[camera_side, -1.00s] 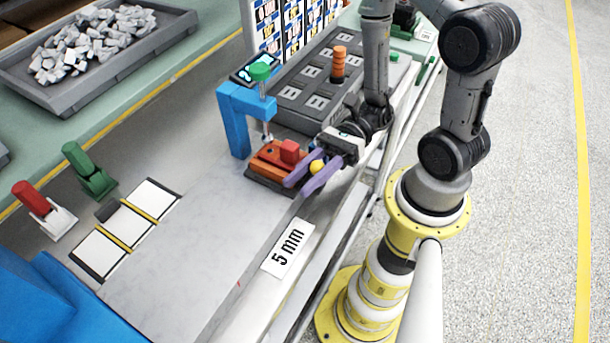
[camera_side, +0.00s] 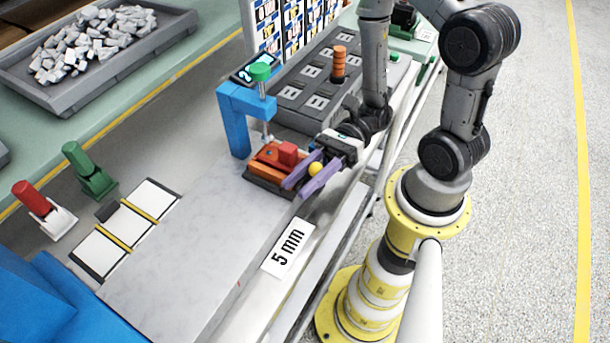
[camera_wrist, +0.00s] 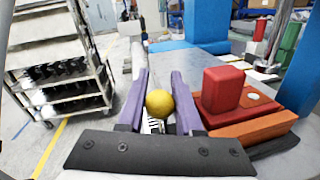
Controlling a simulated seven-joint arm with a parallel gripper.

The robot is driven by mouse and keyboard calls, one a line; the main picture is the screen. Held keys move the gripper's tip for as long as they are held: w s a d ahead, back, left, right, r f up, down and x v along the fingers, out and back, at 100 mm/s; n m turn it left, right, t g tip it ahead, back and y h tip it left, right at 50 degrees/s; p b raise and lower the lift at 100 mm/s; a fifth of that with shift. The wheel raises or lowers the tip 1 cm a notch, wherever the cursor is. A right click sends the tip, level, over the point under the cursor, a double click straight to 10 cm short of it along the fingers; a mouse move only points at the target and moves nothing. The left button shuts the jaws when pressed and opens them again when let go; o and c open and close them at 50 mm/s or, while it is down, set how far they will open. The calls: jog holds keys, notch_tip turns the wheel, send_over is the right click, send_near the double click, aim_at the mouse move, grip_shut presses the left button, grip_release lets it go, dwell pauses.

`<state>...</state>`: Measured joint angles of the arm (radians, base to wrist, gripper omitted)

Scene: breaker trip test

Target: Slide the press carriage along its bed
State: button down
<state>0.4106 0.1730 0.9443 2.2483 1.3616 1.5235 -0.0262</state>
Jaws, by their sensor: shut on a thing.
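The press carriage (camera_side: 265,163) is an orange block on a dark bed under the blue press frame (camera_side: 233,115). A red block (camera_side: 288,152) stands on it, and both the carriage (camera_wrist: 255,130) and the red block (camera_wrist: 222,89) show at right in the wrist view. A yellow ball knob (camera_side: 315,168) sits at the carriage's right side. My gripper (camera_side: 297,190) has its two purple fingers on either side of the knob, which also shows between them in the wrist view (camera_wrist: 160,103). The knob's link to the carriage is hidden.
A green-topped plunger (camera_side: 261,72) hangs from the press frame above the carriage. A dark grey panel (camera_side: 300,100) with an orange post (camera_side: 339,62) stands behind. A "5 mm" label (camera_side: 287,247) lies in front. The pale bench top (camera_side: 190,240) is clear toward the lower left.

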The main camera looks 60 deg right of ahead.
jog(key=a, duration=2.1)
jog(key=shift+a, duration=0.25)
jog(key=c, duration=0.9)
grip_release()
jog(key=shift+o, duration=0.2)
jog(key=s+d, duration=0.2)
jog(key=d, duration=1.1)
jog(key=shift+s+d, duration=0.3)
jog(key=shift+s, duration=0.1)
